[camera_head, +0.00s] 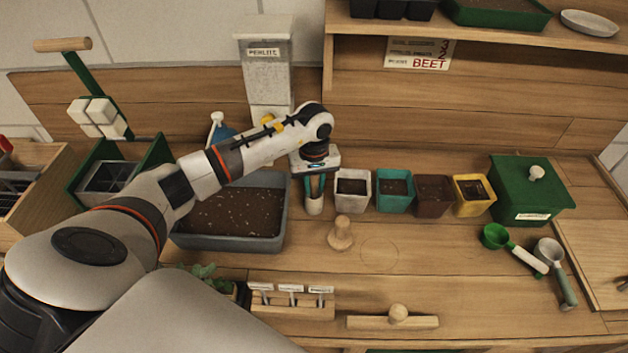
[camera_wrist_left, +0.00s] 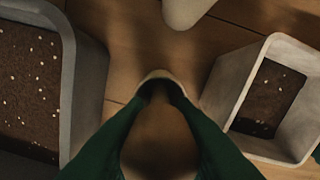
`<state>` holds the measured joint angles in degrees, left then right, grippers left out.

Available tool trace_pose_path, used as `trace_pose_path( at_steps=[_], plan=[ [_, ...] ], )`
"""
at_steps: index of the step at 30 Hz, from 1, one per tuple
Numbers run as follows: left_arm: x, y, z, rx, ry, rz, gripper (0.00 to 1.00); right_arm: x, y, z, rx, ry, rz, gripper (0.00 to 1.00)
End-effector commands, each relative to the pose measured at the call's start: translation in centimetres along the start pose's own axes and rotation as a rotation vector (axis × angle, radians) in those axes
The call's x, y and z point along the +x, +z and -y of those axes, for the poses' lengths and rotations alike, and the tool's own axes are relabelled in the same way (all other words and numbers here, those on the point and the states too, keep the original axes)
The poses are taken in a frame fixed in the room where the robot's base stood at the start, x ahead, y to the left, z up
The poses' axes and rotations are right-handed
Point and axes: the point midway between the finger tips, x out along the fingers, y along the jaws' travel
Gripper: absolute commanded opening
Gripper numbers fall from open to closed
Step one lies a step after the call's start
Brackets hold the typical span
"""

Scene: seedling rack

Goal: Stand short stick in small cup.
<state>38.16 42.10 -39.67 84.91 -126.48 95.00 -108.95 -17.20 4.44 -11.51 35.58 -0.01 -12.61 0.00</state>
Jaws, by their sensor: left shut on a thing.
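In the head view my left gripper (camera_head: 315,184) points down, just left of the white pot, with its green fingers close together. In the left wrist view the green fingers (camera_wrist_left: 160,110) are shut on a brown, blurred stick (camera_wrist_left: 160,143). The small pale cup (camera_head: 314,206) stands upright on the bench directly below the fingertips. Its pale rim shows in the left wrist view (camera_wrist_left: 158,75) beyond the stick. The stick lines up with the cup's mouth. The fingers hide its lower end, so I cannot tell how deep it reaches. My right gripper is not in view.
A grey soil tray (camera_head: 287,218) lies close left of the cup. A white pot (camera_head: 353,190) stands close right, then teal, brown and yellow pots. A wooden knobbed tool (camera_head: 341,236) stands in front. The perlite dispenser (camera_head: 265,80) is behind.

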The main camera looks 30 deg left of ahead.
Motion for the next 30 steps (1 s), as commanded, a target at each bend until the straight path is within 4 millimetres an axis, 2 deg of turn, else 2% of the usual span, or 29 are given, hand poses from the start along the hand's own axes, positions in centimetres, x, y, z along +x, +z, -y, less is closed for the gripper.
trace_pose_path(
  at_steps=[8, 9, 12, 13, 20, 24, 25, 30],
  plan=[
    [0.4, 0.0, 0.0, 0.001, 0.0, 0.002, 0.01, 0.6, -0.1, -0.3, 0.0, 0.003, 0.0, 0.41],
    [0.3, 0.0, 0.0, 0.001, 0.0, 0.001, 0.27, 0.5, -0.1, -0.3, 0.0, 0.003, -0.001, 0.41],
    [0.2, 0.0, 0.0, 0.001, 0.0, 0.001, 0.43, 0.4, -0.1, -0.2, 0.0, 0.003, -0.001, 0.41],
    [0.2, 0.0, 0.0, 0.001, 0.0, 0.001, 0.46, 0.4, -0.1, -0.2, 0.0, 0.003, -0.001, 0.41],
    [0.2, 0.0, 0.0, 0.001, 0.0, 0.001, 0.46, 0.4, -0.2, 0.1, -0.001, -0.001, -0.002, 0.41],
    [-0.4, 0.0, 0.0, 0.0, -0.001, 0.0, 0.46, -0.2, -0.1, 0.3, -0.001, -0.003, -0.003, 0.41],
    [-0.5, 0.1, 0.1, 0.001, -0.002, 0.003, 0.46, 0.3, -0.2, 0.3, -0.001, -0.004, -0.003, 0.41],
    [-3.5, 0.2, 0.1, 0.002, -0.004, 0.007, 0.46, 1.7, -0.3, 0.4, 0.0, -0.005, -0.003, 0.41]
  ],
)
